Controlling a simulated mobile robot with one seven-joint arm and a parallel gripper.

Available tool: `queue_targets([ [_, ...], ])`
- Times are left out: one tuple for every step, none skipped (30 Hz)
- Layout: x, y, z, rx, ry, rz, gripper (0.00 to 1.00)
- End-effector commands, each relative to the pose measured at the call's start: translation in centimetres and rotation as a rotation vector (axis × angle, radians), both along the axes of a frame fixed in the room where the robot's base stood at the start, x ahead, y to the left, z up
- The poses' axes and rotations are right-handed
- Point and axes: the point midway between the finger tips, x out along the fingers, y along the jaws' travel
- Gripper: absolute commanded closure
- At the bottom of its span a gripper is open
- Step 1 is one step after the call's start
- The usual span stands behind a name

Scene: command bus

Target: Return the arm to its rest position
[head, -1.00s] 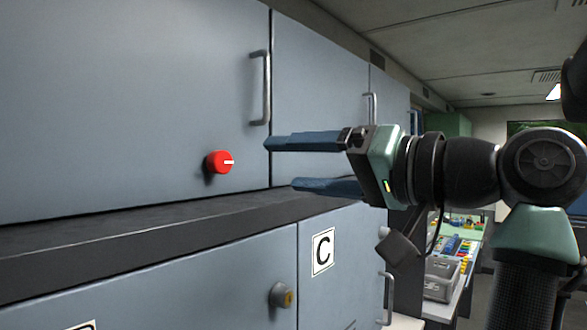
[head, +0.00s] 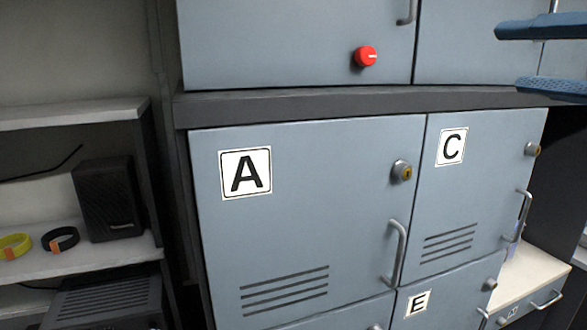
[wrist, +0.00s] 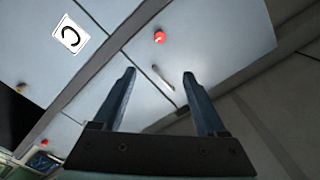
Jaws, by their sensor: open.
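My gripper (head: 508,57) shows only as two blue fingers at the right edge of the head view. They are apart, with nothing between them; the rest of my arm is out of that view. In the wrist view my gripper (wrist: 159,72) is open and empty. Its fingers point toward the grey-blue upper cabinet, with a handle (wrist: 163,78) seen between them. A red knob (head: 366,57) is on the upper cabinet door, to the left of my fingers and apart from them. It also shows in the wrist view (wrist: 160,38), beyond the fingertips.
Lower lockers carry labels A (head: 245,172), C (head: 451,147) and E (head: 417,303), with protruding handles (head: 397,254) and locks. A dark ledge (head: 300,105) runs above them. Shelves at left hold a black speaker (head: 108,199) and two bands (head: 60,239). A pale counter (head: 530,275) is at lower right.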

Motion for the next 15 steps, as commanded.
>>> queue_targets([
  [0.9, 0.9, -0.7, -0.016, -0.012, -0.013, 0.26],
  [1.6, 1.5, -1.1, -0.03, -0.031, -0.037, 0.26],
  [2.3, 2.1, -1.5, -0.054, -0.057, -0.068, 0.26],
  [2.8, 2.5, -1.7, -0.07, -0.076, -0.091, 0.26],
  [3.2, 3.1, -1.9, -0.09, -0.097, -0.112, 0.26],
  [3.7, 4.0, -2.2, -0.116, -0.126, -0.141, 0.26],
  [4.1, 4.6, -2.4, -0.138, -0.149, -0.163, 0.26],
  [4.3, 5.3, -2.6, -0.16, -0.174, -0.186, 0.26],
  [4.6, 6.4, -2.8, -0.194, -0.211, -0.218, 0.26],
  [4.6, 7.4, -2.9, -0.219, -0.241, -0.24, 0.26],
  [4.6, 8.4, -3.0, -0.248, -0.275, -0.266, 0.26],
  [4.4, 9.8, -3.1, -0.288, -0.323, -0.298, 0.26],
  [4.1, 11.1, -3.1, -0.32, -0.365, -0.326, 0.26],
  [3.5, 12.4, -3.1, -0.353, -0.411, -0.352, 0.26],
  [2.5, 14.3, -2.9, -0.399, -0.477, -0.391, 0.26],
])
